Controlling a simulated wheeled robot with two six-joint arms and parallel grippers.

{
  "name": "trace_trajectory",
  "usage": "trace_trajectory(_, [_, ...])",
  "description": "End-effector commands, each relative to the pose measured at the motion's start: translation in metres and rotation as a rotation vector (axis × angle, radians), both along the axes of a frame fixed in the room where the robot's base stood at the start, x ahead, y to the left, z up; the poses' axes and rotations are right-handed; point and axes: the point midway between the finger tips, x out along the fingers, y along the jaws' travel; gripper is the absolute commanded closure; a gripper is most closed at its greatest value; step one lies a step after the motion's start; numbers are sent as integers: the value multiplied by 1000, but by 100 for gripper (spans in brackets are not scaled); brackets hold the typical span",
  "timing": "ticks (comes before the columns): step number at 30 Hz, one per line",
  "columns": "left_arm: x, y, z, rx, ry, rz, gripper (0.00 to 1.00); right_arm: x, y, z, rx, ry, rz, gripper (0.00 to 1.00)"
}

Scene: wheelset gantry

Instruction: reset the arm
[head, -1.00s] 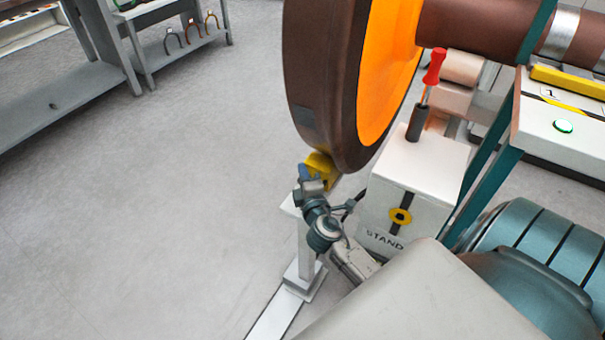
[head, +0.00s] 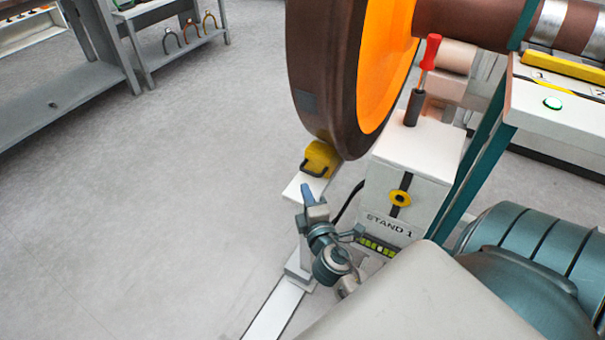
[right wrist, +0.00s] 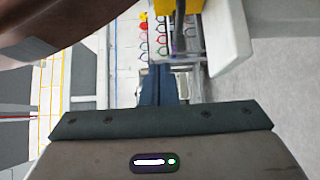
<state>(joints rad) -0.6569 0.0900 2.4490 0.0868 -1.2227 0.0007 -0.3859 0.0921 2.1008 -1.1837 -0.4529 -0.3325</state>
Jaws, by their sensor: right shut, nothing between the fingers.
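My right gripper (head: 307,192) is shut and empty, its blue fingertips just in front of the white post's top plate (head: 291,187). In the right wrist view its blue fingers (right wrist: 160,84) show closed together. A yellow block with a dark handle (head: 321,158) sits on the top plate under the brown wheel (head: 310,75), apart from the gripper. The block shows in part at the top of the right wrist view (right wrist: 172,4). My left gripper is not in view.
A white box marked STAND 1 (head: 411,160) with a red-handled tool (head: 429,52) stands close right of the gripper. A white panel with a green button (head: 552,103) is at right. Shelves (head: 180,42) stand at upper left. The grey floor at left is clear.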

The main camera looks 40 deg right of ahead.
Motion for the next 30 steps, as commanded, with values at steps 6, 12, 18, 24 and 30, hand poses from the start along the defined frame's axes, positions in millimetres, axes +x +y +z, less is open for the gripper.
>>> trace_trajectory(6, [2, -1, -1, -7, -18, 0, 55, -10, 4, 0, 0, 0, -1, 100])
trace_trajectory(12, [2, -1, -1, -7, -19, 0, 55, -10, 4, 0, 0, 0, 0, 100])
trace_trajectory(18, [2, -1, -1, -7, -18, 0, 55, -10, 4, 0, 0, 0, 0, 100])
trace_trajectory(24, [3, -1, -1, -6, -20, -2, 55, -12, 3, -1, 26, 1, -8, 100])
trace_trajectory(30, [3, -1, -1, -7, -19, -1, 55, -41, -7, -19, 357, 38, -104, 100])
